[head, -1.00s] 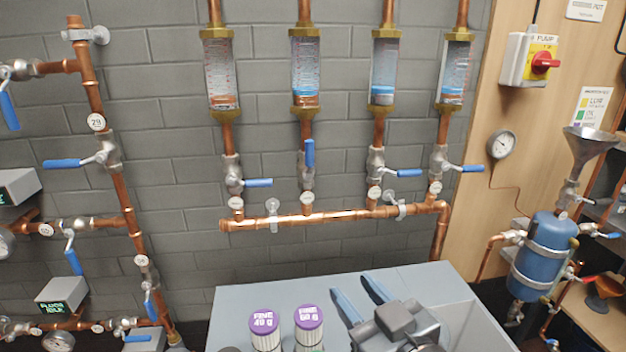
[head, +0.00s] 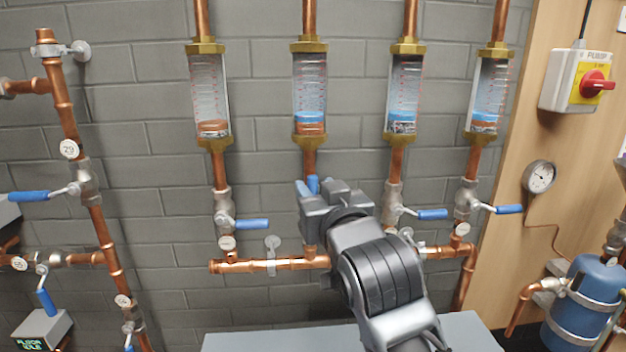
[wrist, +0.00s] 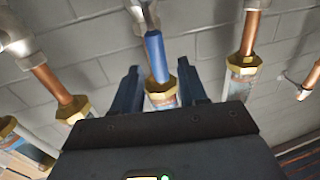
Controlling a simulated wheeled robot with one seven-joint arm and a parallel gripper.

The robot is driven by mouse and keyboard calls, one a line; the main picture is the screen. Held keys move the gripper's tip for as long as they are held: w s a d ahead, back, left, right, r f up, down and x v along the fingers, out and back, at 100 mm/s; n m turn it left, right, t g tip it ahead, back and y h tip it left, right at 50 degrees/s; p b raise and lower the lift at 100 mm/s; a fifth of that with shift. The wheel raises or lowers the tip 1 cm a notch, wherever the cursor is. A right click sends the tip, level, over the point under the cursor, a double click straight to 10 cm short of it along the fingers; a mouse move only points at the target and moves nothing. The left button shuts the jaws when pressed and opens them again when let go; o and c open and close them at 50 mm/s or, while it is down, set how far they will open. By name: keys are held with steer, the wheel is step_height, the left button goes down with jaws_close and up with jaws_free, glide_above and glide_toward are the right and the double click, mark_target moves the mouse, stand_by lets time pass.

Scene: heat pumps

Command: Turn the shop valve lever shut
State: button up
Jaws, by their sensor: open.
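A blue lever (wrist: 155,55) on the second valve from the left stands upright along its copper pipe. In the wrist view it shows between the two fingers of my open gripper (wrist: 159,72), apart from both as far as I can see. In the head view my gripper (head: 310,190) is in front of this valve and hides its body and most of the lever. I cannot read a shop label on any valve. The levers of the left valve (head: 252,224), third valve (head: 432,214) and right valve (head: 509,209) lie sideways, across their pipes.
Several clear flow meters stand above the valves, one of them (head: 310,90) over my gripper. A horizontal copper pipe (head: 285,264) runs below. A grey bench top (head: 250,342) is underneath. A pump switch (head: 578,82) and gauge (head: 540,177) are on the wood panel at right.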

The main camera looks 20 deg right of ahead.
mark_target(314, 187)
steer(key=shift+w+d, duration=0.2)
steer(key=shift+w, duration=1.35)
jaws_close()
